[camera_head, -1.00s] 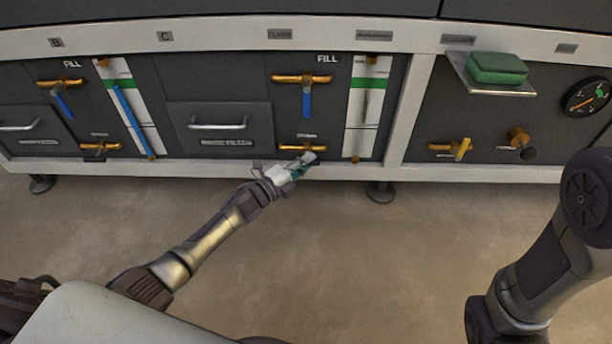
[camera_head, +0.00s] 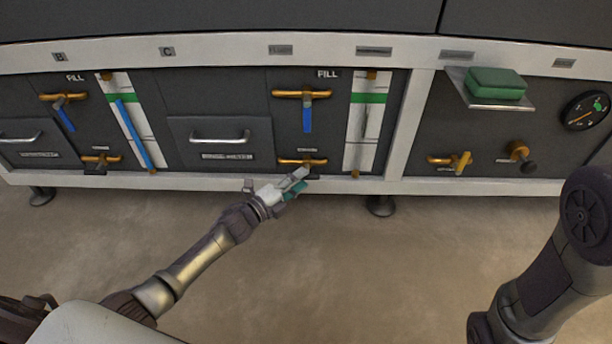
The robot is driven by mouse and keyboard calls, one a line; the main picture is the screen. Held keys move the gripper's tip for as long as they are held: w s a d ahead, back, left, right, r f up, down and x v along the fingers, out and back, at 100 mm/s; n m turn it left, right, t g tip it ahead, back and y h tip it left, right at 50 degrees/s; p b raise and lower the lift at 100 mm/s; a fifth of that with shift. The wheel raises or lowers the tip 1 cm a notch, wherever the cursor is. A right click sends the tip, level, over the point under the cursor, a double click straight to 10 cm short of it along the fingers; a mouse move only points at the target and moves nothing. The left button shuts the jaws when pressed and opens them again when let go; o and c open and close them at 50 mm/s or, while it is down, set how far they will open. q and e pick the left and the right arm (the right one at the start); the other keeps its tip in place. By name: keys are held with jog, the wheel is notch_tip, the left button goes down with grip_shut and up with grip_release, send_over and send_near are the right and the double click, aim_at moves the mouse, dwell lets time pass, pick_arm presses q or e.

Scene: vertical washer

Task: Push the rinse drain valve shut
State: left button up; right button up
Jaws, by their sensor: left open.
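The drain valve under the right-hand FILL valve has a brass pipe body (camera_head: 303,161) on the dark panel, low down near the white bottom rail. Its dark handle is partly hidden behind my left gripper, so I cannot tell its exact angle. My left gripper (camera_head: 296,184) is open, just below and in front of that valve, with its fingers pointing up and right. I cannot tell whether a fingertip touches the handle. My right arm comes in at the right edge, but its gripper is out of view.
Above is the FILL valve with a blue handle (camera_head: 307,119). A sight gauge (camera_head: 364,125) stands to its right and a drawer handle (camera_head: 220,139) to its left. A green sponge (camera_head: 496,83) lies on a shelf. A machine foot (camera_head: 380,206) stands below. The floor in front is clear.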

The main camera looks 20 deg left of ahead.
pick_arm(q)
jog(key=v, duration=0.9)
jog(key=shift+r, duration=0.15)
